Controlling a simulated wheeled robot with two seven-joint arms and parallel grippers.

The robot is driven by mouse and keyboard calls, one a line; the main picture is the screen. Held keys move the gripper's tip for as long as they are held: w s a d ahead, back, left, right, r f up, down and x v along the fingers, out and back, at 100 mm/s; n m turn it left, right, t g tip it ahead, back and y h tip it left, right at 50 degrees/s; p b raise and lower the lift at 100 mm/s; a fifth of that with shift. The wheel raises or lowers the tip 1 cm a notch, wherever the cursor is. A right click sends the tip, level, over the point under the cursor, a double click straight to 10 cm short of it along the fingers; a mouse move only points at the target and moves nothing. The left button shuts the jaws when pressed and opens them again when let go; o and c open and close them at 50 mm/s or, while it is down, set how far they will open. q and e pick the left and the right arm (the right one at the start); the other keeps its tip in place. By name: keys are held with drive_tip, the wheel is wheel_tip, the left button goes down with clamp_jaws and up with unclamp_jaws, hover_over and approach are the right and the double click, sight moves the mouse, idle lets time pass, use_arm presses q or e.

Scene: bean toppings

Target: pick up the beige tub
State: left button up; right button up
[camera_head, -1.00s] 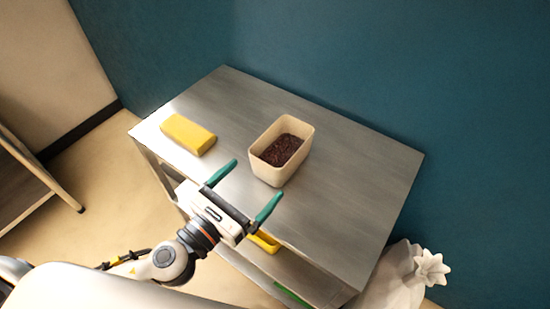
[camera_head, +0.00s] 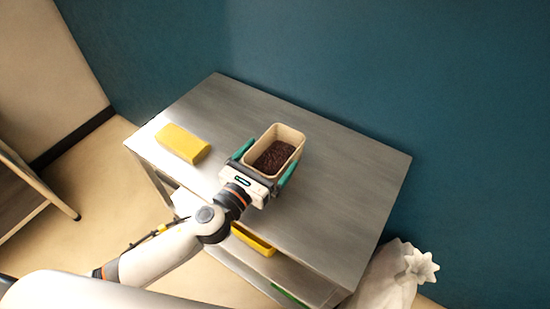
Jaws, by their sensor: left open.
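The beige tub (camera_head: 291,135) stands upright on the metal table, with dark brown beans inside. My left gripper (camera_head: 265,160) is open at the tub's near end. One green finger lies along the tub's left side and the other along its right side. I cannot tell whether either finger touches the tub. The tub's near lower part is hidden by the gripper. My right gripper is not in view.
A yellow block (camera_head: 182,143) lies on the table (camera_head: 345,180) left of the tub. A yellow tray (camera_head: 254,240) sits on the lower shelf. A pale bag (camera_head: 385,278) stands at the right. The table's right half is clear.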

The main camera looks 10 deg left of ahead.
use_arm(q)
drive_tip(key=shift+w+d, duration=0.15)
drive_tip(key=shift+w, duration=0.15)
drive_tip(key=shift+c, duration=0.6)
drive_tip(key=shift+r, duration=0.1)
drive_tip(key=c, duration=1.2)
